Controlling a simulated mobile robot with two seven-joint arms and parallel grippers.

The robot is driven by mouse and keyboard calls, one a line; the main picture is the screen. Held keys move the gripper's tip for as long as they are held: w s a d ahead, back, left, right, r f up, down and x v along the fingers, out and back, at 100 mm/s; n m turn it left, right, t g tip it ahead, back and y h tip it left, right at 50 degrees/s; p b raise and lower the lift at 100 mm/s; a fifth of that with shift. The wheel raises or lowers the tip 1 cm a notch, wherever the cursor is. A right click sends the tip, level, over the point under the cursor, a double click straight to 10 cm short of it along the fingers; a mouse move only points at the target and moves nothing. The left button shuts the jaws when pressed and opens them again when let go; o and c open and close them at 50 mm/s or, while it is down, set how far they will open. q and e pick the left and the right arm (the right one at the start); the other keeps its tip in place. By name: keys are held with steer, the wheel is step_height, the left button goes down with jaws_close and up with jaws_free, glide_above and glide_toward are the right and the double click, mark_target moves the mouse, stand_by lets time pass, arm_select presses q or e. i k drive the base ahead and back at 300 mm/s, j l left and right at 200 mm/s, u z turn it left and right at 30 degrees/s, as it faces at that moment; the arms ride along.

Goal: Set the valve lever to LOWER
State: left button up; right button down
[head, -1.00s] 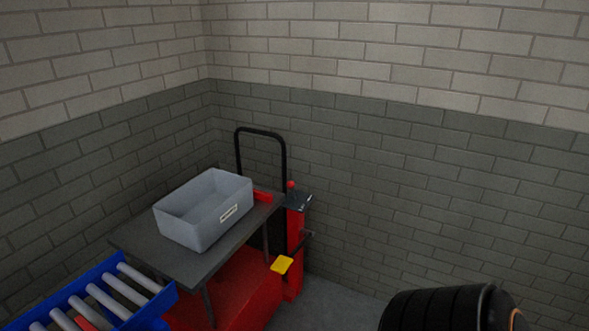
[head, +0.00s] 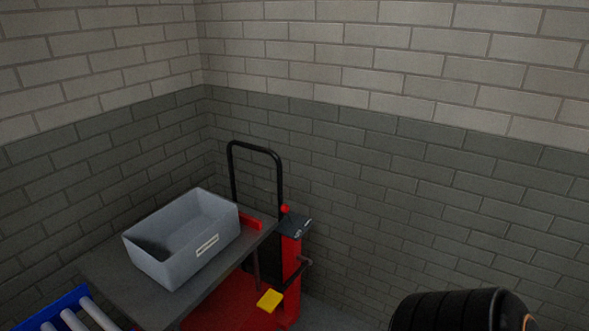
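A small lever with a red ball knob (head: 285,209) stands at the top of a red post (head: 290,266) on the lift cart, near the middle of the head view. A dark plate (head: 295,226) with small pale marks lies at its base; the marks are too small to read. The knob looks roughly upright, and I cannot tell which setting it is at. Neither of my grippers shows in this view. A black ribbed arm part of mine shows at the lower right, well apart from the lever.
The cart has a grey table top (head: 116,275) carrying a grey bin (head: 168,262), a black push handle (head: 256,150) and a yellow pedal (head: 270,300). A blue roller conveyor (head: 58,308) is at lower left. Brick walls (head: 420,190) meet behind the cart.

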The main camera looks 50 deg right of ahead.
mark_target(285, 209)
steer(key=i+l, duration=0.1)
steer(key=l, duration=1.8)
steer(key=i, duration=0.05)
